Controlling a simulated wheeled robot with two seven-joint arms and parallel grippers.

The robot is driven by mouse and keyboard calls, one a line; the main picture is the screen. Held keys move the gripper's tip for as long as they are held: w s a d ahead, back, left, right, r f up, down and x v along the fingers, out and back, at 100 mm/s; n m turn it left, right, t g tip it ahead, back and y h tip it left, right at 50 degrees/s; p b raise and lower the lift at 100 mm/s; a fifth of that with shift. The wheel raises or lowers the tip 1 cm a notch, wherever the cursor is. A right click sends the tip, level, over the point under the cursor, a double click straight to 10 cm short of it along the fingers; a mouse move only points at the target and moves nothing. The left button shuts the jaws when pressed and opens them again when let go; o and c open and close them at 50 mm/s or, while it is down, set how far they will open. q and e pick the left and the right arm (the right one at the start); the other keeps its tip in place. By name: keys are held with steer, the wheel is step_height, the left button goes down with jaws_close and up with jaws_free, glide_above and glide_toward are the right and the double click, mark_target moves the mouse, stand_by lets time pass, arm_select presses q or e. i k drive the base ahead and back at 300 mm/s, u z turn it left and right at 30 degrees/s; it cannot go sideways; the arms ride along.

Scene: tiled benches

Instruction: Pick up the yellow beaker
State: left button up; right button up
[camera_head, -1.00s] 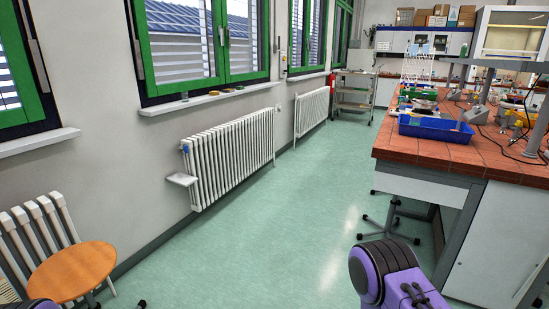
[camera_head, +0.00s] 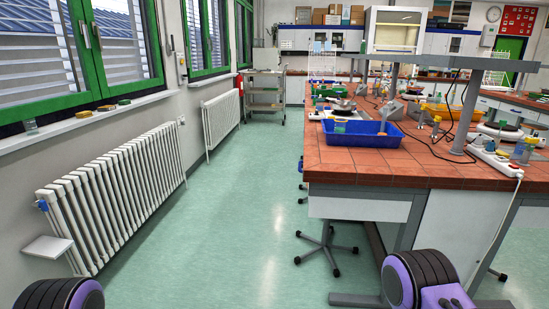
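I cannot make out a beaker that is clearly yellow. Small yellow items (camera_head: 436,109) stand on the red-tiled bench (camera_head: 345,165) at the right, too small to tell what they are. On the windowsill (camera_head: 75,121) at the left is a small clear greenish vessel (camera_head: 30,127) and low yellow and green items (camera_head: 107,107). Neither gripper shows; only purple and black parts of my own arms are at the bottom edge.
A blue tray (camera_head: 360,137) sits near the bench's front edge. A wheeled stool base (camera_head: 325,250) stands beside the bench. White radiators (camera_head: 120,190) line the left wall. Green floor (camera_head: 235,210) between is free, leading to a metal cart (camera_head: 264,98).

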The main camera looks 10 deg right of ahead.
mark_target(341, 125)
steer(key=z, duration=0.2)
steer(key=i, duration=1.45)
steer(key=z, duration=0.15)
